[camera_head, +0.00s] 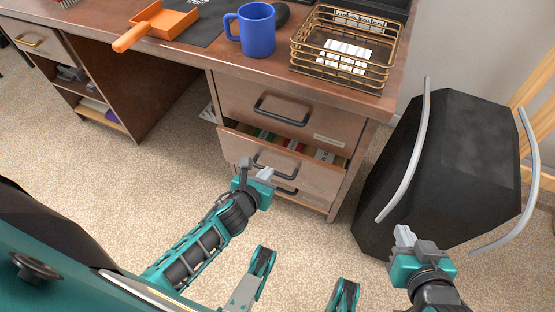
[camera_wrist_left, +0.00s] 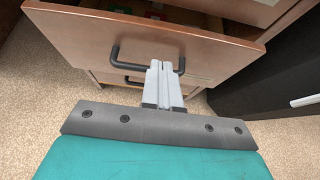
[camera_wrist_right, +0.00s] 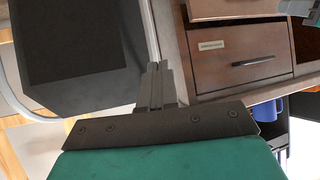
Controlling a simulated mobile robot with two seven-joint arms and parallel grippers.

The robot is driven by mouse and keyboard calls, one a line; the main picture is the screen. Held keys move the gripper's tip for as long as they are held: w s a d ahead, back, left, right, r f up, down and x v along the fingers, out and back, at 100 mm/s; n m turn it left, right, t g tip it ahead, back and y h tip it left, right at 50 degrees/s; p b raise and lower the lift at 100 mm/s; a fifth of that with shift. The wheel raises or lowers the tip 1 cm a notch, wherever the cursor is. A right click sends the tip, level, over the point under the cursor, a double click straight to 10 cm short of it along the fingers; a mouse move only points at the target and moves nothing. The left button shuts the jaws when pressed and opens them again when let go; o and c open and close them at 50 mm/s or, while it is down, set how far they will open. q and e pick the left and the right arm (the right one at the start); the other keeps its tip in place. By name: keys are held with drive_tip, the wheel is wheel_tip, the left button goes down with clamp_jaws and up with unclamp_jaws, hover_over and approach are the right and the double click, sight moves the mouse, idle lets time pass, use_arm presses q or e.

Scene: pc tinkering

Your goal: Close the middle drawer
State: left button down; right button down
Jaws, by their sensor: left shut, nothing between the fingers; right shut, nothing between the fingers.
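The middle drawer (camera_head: 312,176) of the wooden desk is partly open, with colourful files (camera_head: 290,142) showing inside. It has a black bar handle (camera_wrist_left: 130,64). My left gripper (camera_head: 264,175) is shut and empty in front of the drawer; in the left wrist view its fingertips (camera_wrist_left: 164,68) reach the drawer's front at the handle, but I cannot tell whether they touch it. My right gripper (camera_head: 405,237) is shut and empty to the right of the drawers, in front of the black bin-like object; its fingers also show in the right wrist view (camera_wrist_right: 157,78).
The top drawer (camera_head: 240,97) is closed above; a lower drawer handle (camera_head: 286,190) shows below. A black object (camera_head: 440,150) with grey curved bars stands right of the desk. A blue mug (camera_head: 257,32), wire basket (camera_head: 345,62) and orange dustpan (camera_head: 165,22) sit on the desktop. Carpet is clear in front.

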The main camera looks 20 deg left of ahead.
sight(283, 149)
use_arm(q)
drive_tip(key=x, duration=0.2)
drive_tip(key=b+x, duration=0.1)
drive_tip(key=x, duration=0.1)
drive_tip(key=r+x, duration=0.1)
drive_tip(key=x, duration=0.1)
drive_tip(key=shift+w+r, duration=0.1)
drive_tip(key=shift+w, duration=0.2)
drive_tip(key=shift+w+d+b, duration=0.1)
drive_tip(key=shift+w+b, duration=0.25)
drive_tip(key=shift+w, duration=0.15)
drive_tip(key=shift+w+r, duration=0.1)
drive_tip(key=shift+w, duration=1.3)
drive_tip(key=shift+s, duration=0.15)
